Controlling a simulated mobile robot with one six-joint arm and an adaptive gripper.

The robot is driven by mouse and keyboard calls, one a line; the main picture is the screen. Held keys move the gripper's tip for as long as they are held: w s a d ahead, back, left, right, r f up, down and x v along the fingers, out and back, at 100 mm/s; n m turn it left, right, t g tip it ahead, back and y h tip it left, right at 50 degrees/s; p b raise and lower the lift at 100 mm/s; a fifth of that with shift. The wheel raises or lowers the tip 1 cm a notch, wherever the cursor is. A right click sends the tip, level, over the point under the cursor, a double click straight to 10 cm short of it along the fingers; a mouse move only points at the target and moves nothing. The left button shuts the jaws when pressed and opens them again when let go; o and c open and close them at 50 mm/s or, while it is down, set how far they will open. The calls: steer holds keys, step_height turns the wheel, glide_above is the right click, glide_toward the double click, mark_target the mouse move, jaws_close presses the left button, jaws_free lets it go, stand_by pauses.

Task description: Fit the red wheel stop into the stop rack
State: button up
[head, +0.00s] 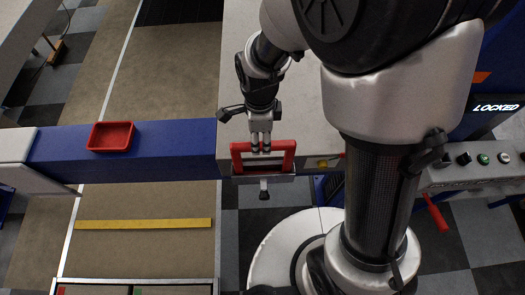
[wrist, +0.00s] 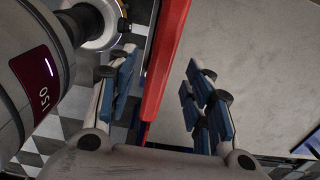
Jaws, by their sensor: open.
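A red, frame-like piece (head: 289,155), which looks like the red wheel stop, is upright at the front edge of the pale table. In the wrist view it is a long red bar (wrist: 164,65) running between my fingers. My gripper (head: 261,147) points down over the middle of the red piece. In the wrist view my gripper (wrist: 160,92) is open, with blue-padded fingers on either side of the bar and gaps visible. A grey plate with a dark-tipped knob (head: 263,183) shows just below the red piece. I cannot tell whether this is the stop rack.
A red tray (head: 110,136) sits on the blue beam (head: 165,150) at left. A yellow strip (head: 145,224) lies on the brown floor lane. A control panel (head: 475,165) with buttons and a red lever (head: 436,212) is at right, below a LOCKED sign (head: 496,107). The pale tabletop (head: 235,65) is mostly clear.

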steer(key=f, duration=0.2)
steer(key=f+b, duration=0.1)
steer(key=f, duration=0.1)
steer(key=shift+d, duration=0.4)
steer(key=shift+w+f, duration=0.1)
steer(key=shift+f, duration=0.35)
steer(key=shift+c, duration=0.4)
jaws_close()
